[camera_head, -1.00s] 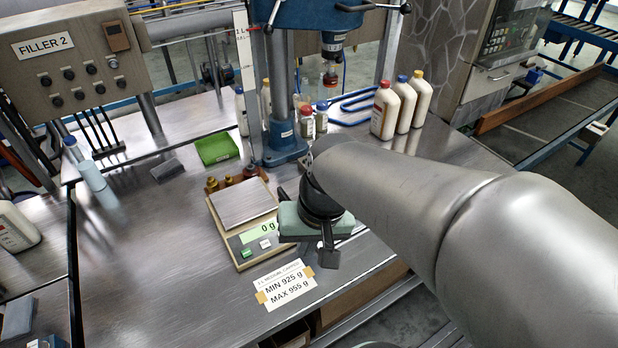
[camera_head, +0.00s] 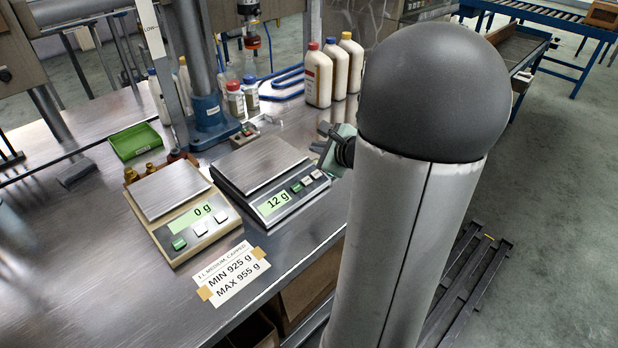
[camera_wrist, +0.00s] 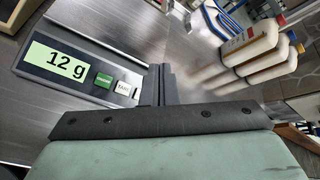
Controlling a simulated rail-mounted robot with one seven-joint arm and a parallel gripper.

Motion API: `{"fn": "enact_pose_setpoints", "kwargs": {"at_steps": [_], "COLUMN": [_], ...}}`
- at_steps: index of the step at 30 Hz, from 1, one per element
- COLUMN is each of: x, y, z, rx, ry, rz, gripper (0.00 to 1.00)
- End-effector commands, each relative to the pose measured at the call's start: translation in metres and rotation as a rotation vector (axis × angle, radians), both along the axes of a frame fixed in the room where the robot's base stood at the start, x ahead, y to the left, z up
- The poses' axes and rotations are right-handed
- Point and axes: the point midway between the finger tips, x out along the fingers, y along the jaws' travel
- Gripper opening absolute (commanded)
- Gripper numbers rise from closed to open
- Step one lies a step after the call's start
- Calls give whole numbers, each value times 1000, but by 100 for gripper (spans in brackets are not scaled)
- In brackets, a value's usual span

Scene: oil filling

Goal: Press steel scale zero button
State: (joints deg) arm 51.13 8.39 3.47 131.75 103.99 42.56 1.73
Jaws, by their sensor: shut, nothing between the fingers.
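The steel scale (camera_head: 262,166) has a metal pan and a dark front panel. Its green display (camera_head: 272,204) reads 12 g, and the same reading shows in the wrist view (camera_wrist: 60,64). A green button (camera_head: 296,188) and two pale ones sit right of the display. In the wrist view I see the green button (camera_wrist: 103,80) and a white button marked TARE (camera_wrist: 123,88); the third is not seen there, perhaps behind my fingers. My gripper (camera_wrist: 160,70) is shut and empty, its fingertips just right of the TARE button. In the head view it is partly hidden by my arm.
A beige scale (camera_head: 172,190) reading 0 g stands to the left. A taped weight label (camera_head: 233,274) lies in front. Several bottles (camera_head: 318,76) stand behind, with a blue drill-like stand (camera_head: 207,110) and a green tray (camera_head: 134,142). The table's front edge is close.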

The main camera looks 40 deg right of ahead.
Motion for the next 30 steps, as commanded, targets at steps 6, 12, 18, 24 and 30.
{"fn": "enact_pose_setpoints", "kwargs": {"at_steps": [6, 12, 18, 24, 30], "x": [-6, -7, -7, -3, 7], "y": [-35, -38, -37, -36, -35], "z": [-16, -16, -16, -31, -60], "rx": [58, 64, 63, 64, 65], "ry": [-27, -30, -29, -29, -28], "rz": [-129, -143, -140, -140, -139], "gripper": [0, 0, 0, 0, 0]}}
